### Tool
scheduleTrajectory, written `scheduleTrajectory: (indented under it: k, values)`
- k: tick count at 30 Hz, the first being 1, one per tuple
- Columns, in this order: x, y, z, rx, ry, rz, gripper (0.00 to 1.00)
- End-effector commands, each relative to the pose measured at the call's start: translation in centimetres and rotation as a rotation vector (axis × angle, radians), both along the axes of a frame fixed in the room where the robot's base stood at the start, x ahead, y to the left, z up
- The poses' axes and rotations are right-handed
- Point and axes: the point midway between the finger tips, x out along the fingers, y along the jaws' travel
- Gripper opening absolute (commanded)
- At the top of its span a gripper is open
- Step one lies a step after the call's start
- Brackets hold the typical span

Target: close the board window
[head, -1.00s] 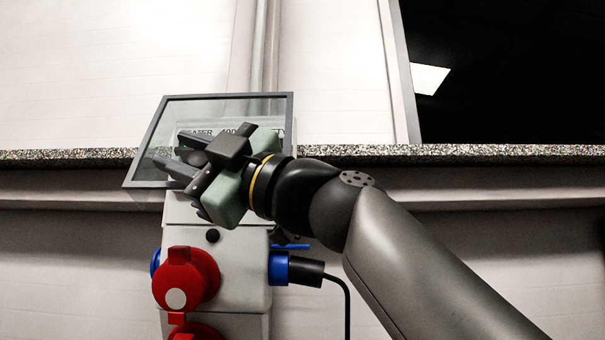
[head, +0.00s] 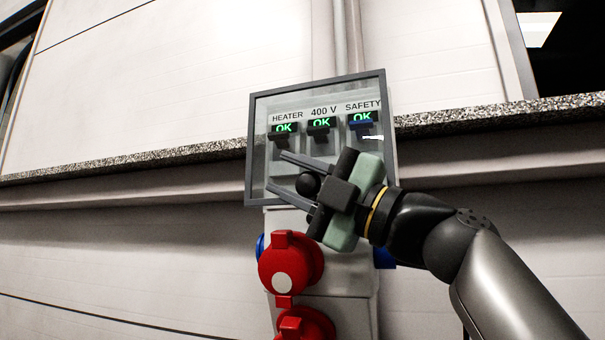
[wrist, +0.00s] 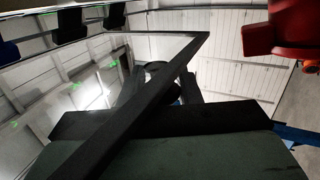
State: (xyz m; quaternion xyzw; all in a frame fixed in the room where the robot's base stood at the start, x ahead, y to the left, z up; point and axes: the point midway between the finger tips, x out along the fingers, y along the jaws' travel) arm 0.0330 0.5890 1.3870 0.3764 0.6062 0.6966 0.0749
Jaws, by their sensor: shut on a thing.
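The board window (head: 250,150) is a clear pane in a grey frame at the front of the grey board (head: 345,300). Through it show switches under the labels HEATER, 400 V and SAFETY, each with a green OK. My gripper (head: 290,177) is in front of the window's lower part, its fingers pointing left on either side of a small round black knob (head: 307,185), and is shut on it. In the wrist view the frame (wrist: 165,90) crosses slantwise over my gripper (wrist: 158,88).
Red sockets (head: 290,265) stick out from the board below the window, with blue ones at its sides. A speckled ledge (head: 150,160) runs along the wall behind. The wall to the left is clear.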

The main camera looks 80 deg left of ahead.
Motion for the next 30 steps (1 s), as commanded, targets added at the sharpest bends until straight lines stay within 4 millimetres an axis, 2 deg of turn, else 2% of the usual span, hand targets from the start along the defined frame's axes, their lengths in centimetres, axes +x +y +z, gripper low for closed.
scheduleTrajectory:
  k: [11,12,14,23,26,30]
  values:
    - [0.4,0.2,0.1,0.003,0.003,-0.013,0.00]
    - [0.4,0.2,0.1,0.003,0.003,-0.013,0.36]
    - [0.4,0.2,0.1,0.003,0.002,-0.012,0.52]
    - [0.3,0.1,-0.1,0.002,0.001,-0.007,0.52]
    - [0.7,-0.3,-0.6,0.002,0.001,-0.009,0.52]
    - [2.4,-1.6,-2.0,0.003,0.000,-0.010,0.52]
